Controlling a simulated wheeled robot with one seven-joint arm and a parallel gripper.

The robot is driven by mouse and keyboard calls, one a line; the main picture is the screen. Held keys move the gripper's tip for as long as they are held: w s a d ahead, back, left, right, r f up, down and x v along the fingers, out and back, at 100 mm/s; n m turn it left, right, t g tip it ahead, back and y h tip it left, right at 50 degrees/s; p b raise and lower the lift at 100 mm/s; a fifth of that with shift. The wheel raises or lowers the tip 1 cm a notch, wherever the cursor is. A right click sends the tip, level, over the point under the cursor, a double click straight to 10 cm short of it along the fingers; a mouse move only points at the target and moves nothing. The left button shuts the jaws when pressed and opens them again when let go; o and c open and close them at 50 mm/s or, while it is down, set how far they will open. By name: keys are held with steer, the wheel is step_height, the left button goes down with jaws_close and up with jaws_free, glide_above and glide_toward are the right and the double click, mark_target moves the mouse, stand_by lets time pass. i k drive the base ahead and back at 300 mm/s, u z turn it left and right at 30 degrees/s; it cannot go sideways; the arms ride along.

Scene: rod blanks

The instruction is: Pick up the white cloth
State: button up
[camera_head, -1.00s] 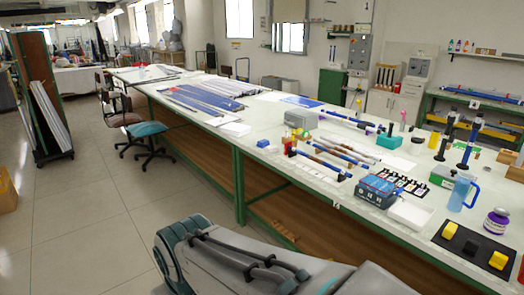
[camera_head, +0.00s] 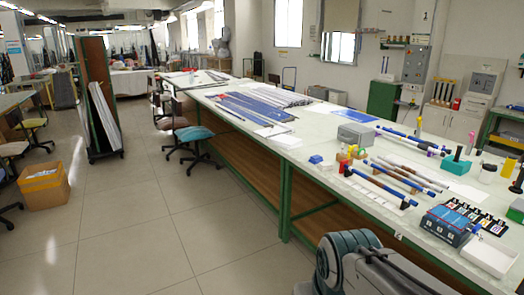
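I cannot clearly pick out a white cloth. A flat white piece (camera_head: 284,141) lies on the long workbench (camera_head: 320,160), beside another pale sheet (camera_head: 268,131); I cannot tell whether either is cloth or paper. Part of my own arm shows at the bottom, in front of the bench. My gripper is outside the picture.
The bench holds blue and grey rods (camera_head: 385,180), a grey box (camera_head: 356,135), a blue case (camera_head: 446,226) and a white tray (camera_head: 490,256). A teal chair (camera_head: 196,135) and a cardboard box (camera_head: 44,185) stand on the left. The floor between is clear.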

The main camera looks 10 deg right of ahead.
mark_target(323, 166)
steer(key=i, duration=3.9)
steer(key=z, duration=1.7)
